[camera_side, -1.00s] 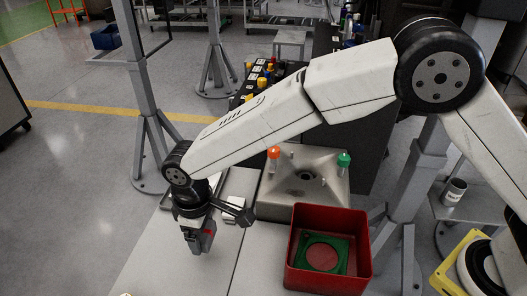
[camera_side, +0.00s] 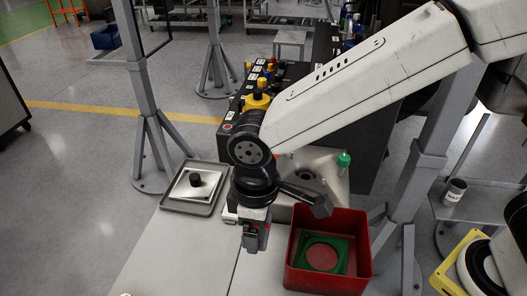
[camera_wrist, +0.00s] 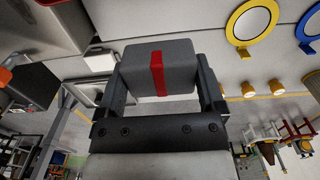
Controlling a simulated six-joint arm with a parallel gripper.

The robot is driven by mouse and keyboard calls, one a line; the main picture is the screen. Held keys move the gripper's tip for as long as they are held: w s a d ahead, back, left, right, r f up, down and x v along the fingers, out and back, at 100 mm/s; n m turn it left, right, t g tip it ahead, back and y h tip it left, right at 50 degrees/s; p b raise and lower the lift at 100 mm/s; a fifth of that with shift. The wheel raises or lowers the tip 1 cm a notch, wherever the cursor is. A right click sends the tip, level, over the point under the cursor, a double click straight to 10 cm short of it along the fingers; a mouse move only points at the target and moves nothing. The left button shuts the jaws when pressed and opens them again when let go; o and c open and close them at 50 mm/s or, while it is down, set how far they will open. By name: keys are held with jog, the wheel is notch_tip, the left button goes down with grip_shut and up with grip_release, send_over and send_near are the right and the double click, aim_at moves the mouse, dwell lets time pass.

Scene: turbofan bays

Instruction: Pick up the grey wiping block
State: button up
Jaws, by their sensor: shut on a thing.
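The grey wiping block (camera_wrist: 180,66) has a red stripe across it. In the wrist view it sits between the two fingers of my gripper (camera_wrist: 160,76), which is shut on it. In the side view my gripper (camera_side: 255,232) points down and holds the block above the light grey bench, just left of the red bin. The block is small and dark there, and the fingers partly cover it.
The open red bin (camera_side: 328,286) holds a green plate with a round red centre. Behind it, a metal fixture with a green-capped peg (camera_side: 343,160) is partly hidden by my arm. A tray (camera_side: 172,205) with a black-knobbed plate lies at the back left.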

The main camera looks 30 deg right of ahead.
jog(key=shift+s+d+r, duration=0.25)
jog(key=shift+s+d, duration=0.1)
jog(key=shift+s, duration=0.1)
dwell(0.3)
jog(key=o, duration=0.6)
jog(key=shift+c, duration=0.2)
jog(key=c, duration=0.4)
jog(key=w+d, duration=0.3)
jog(key=d, duration=0.1)
jog(key=w+d, duration=0.4)
jog(key=w+d+r, duration=0.1)
jog(key=w+d, duration=0.3)
jog(key=shift+w+d, duration=0.1)
jog(key=shift+d, duration=0.3)
